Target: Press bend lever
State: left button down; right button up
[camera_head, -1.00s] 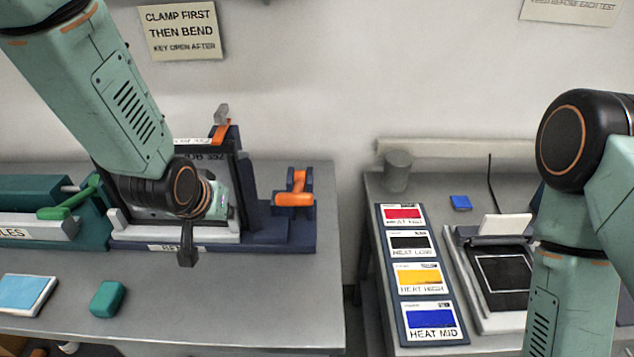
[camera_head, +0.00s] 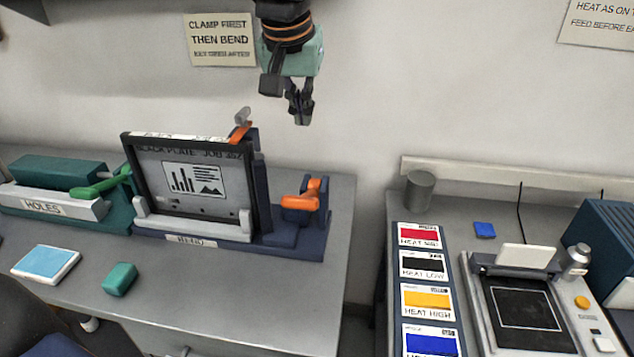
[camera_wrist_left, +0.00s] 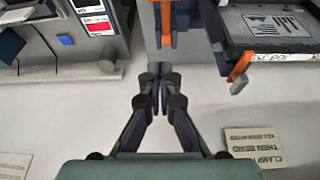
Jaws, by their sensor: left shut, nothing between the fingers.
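The bend unit is a navy machine labelled BEND (camera_head: 191,241), standing on the left table. A black-framed plate (camera_head: 146,190) with a printed sheet stands upright in it. An orange lever (camera_head: 300,203) sits at its right end, on a navy bracket; it also shows in the wrist view (camera_wrist_left: 166,22). A second orange lever (camera_head: 240,132) with a grey tip is at the plate's upper right corner, also in the wrist view (camera_wrist_left: 241,65). My left gripper (camera_head: 302,120) is shut and empty, pointing down above the right-end lever, apart from it. It also shows in the wrist view (camera_wrist_left: 160,78). My right gripper is out of view.
A HOLES unit (camera_head: 50,207) with a green handle stands left of the bend unit. A light-blue pad (camera_head: 45,262) and a teal block (camera_head: 120,279) lie in front. A gap separates the right table with heat cards (camera_head: 427,265) and a press. A wall sign (camera_head: 220,38) is behind.

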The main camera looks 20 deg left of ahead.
pick_arm(q)
jog(key=g, duration=0.1)
send_over(298, 196)
jog(key=w, duration=0.1)
notch_tip(298, 196, down, 8)
jog(key=shift+n, duration=0.3)
jog(key=f, duration=0.3)
jog(key=s+f+p, duration=0.1)
jog(key=f, duration=0.1)
jog(key=shift+f, duration=0.7)
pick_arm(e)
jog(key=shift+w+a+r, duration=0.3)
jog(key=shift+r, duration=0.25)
pick_arm(q)
jog(key=shift+s+d+r, duration=0.1)
jog(key=shift+s+r, duration=0.05)
jog(key=shift+s, duration=0.05)
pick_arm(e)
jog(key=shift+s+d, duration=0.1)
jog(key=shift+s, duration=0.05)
